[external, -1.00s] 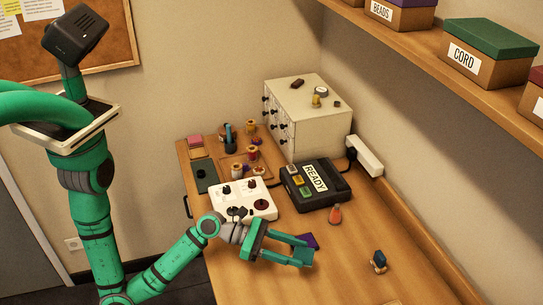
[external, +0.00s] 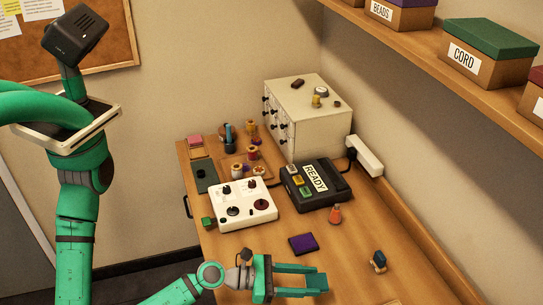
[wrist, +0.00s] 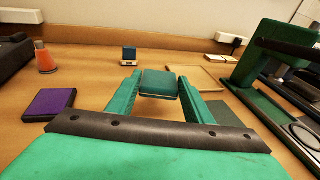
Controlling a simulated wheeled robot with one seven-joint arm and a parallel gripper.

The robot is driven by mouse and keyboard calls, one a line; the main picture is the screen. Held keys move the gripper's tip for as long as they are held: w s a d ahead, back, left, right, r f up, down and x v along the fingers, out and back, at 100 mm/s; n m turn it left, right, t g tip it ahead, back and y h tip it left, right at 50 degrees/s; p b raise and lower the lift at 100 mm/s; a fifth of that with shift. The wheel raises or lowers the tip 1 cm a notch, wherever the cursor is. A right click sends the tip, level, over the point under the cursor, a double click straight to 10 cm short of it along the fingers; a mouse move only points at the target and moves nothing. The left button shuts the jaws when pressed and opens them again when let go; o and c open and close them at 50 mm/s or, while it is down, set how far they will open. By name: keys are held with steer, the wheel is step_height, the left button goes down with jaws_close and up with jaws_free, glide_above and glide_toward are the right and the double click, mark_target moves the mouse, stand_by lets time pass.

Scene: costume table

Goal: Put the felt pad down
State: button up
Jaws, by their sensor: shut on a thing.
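The felt pad is a flat teal square with a thin yellowish lower edge; it shows in the wrist view (wrist: 159,84) and, smaller, in the external view (external: 317,282). My gripper (external: 303,281) is shut on it, with one green finger along each side of the pad in the wrist view (wrist: 159,92). The pad is held level at the fingertips over the right-front part of the wooden table (external: 345,245). How high it is above the wood I cannot tell.
A purple pad (external: 302,244) lies left of my fingers. An orange conical piece (external: 335,215) and a small blue piece (external: 378,258) stand beyond. A white control box (external: 243,204) and the READY box (external: 318,184) are farther back. Bare wood lies between purple pad and blue piece.

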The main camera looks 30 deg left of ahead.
steer(key=w+a+r+n+t+y, duration=0.3)
steer(key=w+a+n+y, duration=0.1)
steer(key=w, duration=0.3)
steer(key=w+a+r+n+t+y, duration=0.3)
steer(key=w+t+y, duration=0.1)
steer(key=w, duration=0.4)
glide_above(344, 249)
steer(key=f, duration=0.6)
steer(key=s+a+f, duration=0.1)
steer(key=f, duration=0.1)
steer(key=shift+f, duration=0.4)
steer(key=shift+w+d+f, duration=0.35)
steer(key=shift+f, duration=0.1)
steer(key=shift+d+f, duration=0.1)
steer(key=shift+f, duration=1.6)
steer(key=o, duration=1.1)
steer(key=shift+f, duration=0.1)
